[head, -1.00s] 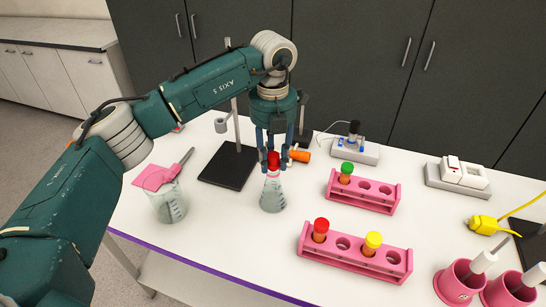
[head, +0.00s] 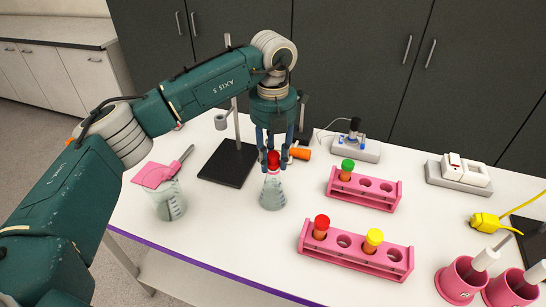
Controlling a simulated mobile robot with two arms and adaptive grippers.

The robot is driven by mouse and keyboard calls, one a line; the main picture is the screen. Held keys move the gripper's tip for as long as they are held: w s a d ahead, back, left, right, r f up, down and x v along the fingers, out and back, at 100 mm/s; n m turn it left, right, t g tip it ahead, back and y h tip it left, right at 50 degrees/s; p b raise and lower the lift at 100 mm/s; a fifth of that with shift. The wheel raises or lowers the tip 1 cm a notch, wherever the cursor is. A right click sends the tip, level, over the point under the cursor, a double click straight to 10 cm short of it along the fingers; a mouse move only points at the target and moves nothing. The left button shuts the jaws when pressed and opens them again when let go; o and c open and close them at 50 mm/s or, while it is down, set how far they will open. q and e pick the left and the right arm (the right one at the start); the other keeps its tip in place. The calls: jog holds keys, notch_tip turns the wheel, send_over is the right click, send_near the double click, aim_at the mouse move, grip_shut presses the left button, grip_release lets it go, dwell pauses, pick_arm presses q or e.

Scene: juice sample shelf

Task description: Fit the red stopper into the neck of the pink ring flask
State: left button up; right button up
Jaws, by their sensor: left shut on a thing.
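In the head view my left gripper (head: 273,150) points straight down over the table, its fingers shut on the red stopper (head: 273,158). The stopper is directly above the neck of a clear conical flask (head: 272,194). The flask stands upright on the white table. A reddish band shows at the flask's neck, just below the stopper. The gap between stopper and neck is too small to tell whether they touch or how deep the stopper sits. My right gripper is not in view.
An orange-capped item (head: 300,153) lies just right of the gripper. A stand with a black base (head: 228,165) and a beaker (head: 169,204) are to the left. Pink tube racks (head: 354,262) stand to the right, with pink holders (head: 459,281) beyond. Clear table lies in front of the flask.

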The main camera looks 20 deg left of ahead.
pick_arm(q)
jog(key=shift+s+f, duration=0.15)
jog(key=shift+f, duration=0.3)
jog(key=o, duration=1.1)
jog(key=shift+o, duration=0.2)
